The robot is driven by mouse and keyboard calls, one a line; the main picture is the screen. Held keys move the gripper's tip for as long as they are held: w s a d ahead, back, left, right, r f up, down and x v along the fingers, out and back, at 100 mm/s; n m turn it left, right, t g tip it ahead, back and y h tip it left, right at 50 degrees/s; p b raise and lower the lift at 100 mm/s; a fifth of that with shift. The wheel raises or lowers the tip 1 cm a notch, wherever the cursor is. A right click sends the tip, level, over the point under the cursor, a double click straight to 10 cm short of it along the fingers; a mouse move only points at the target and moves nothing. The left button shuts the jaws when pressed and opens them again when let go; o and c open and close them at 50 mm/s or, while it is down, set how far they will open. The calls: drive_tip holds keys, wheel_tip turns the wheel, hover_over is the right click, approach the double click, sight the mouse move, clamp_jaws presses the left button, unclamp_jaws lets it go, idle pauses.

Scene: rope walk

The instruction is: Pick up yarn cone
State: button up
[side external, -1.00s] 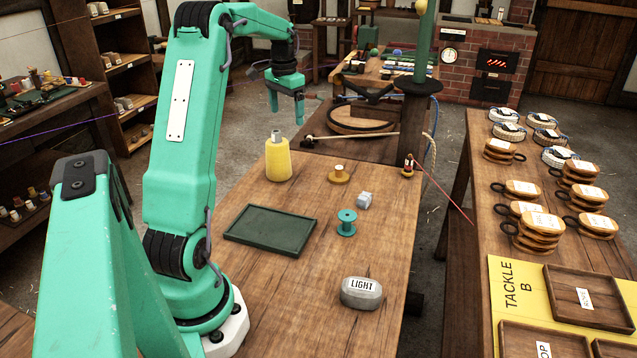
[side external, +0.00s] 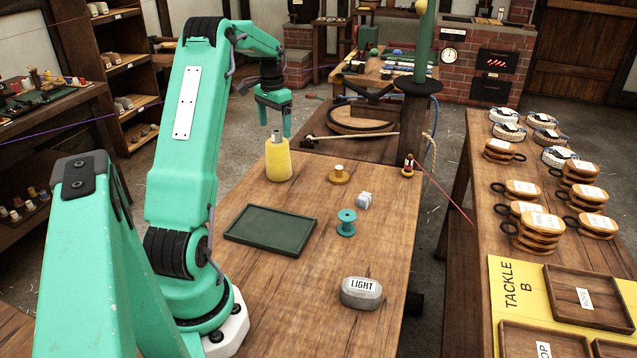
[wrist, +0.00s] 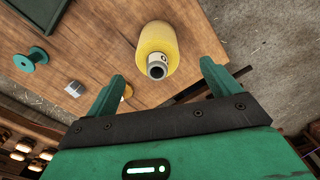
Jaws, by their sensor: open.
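The yellow yarn cone (side external: 278,161) stands upright at the far left part of the wooden table, with a grey core tip on top. It also shows in the wrist view (wrist: 170,45), seen from above, ahead of and between the two fingers. My gripper (side external: 275,119) is open and empty, its fingers pointing down above the cone's top in the side view. In the wrist view my gripper (wrist: 162,82) has its fingers wide apart, and neither touches the cone.
A dark green tray (side external: 271,231), a teal spool (side external: 346,223), a small grey block (side external: 364,200), a yellow-brown spool (side external: 339,175) and a grey weight marked LIGHT (side external: 361,293) share the table. The table's far edge is close behind the cone.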

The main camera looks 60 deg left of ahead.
sight(276, 131)
drive_tip(key=shift+w+d+f, duration=0.1)
drive_tip(key=shift+f, duration=1.2)
drive_tip(key=shift+d+f, duration=0.1)
drive_tip(key=shift+f, duration=1.2)
drive_tip(key=c, duration=1.5)
drive_tip(key=shift+r, duration=0.1)
